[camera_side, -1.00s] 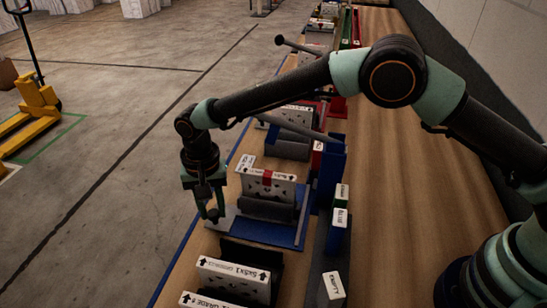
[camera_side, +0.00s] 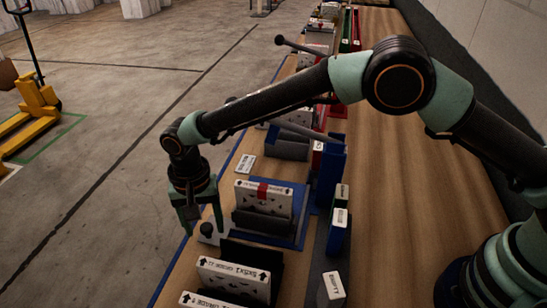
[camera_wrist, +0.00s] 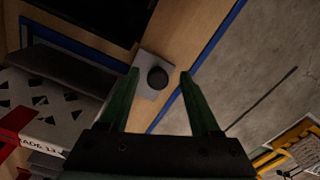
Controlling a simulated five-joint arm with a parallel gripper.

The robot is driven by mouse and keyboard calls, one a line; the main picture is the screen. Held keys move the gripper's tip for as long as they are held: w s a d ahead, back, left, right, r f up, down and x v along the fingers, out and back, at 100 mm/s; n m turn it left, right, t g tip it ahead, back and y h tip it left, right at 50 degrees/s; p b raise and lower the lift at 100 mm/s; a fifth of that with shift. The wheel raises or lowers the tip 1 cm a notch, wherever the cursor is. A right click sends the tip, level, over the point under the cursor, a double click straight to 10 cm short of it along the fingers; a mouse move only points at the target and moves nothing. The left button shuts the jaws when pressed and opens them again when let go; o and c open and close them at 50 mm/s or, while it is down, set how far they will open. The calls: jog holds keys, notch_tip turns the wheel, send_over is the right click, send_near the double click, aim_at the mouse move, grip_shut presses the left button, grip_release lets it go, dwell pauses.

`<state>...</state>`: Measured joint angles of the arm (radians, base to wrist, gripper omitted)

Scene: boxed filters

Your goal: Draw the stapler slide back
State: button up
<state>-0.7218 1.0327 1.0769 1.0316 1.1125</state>
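The stapler slide is a pale grey plate (camera_side: 215,237) with a dark round knob (camera_side: 207,229); the knob (camera_wrist: 157,77) also shows in the wrist view. A white box with a red band (camera_side: 250,194) stands upright in a dark holder (camera_side: 262,222) beside the plate, over a blue base (camera_side: 300,203). My gripper (camera_side: 204,223) is open and empty. Its green fingers stand apart, with the knob showing between the fingertips (camera_wrist: 160,76) in the wrist view. Neither finger visibly touches the knob; the exact height gap is unclear.
More white boxes (camera_side: 236,272) stand in a dark holder at the front. A blue upright (camera_side: 330,170) and a dark strip with an EMPTY block (camera_side: 333,286) lie to the right. The bench's blue left edge is close to my gripper, with floor beyond. Bare wood lies right.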

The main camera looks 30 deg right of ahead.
notch_tip(320, 180, up, 12)
dwell(0.6)
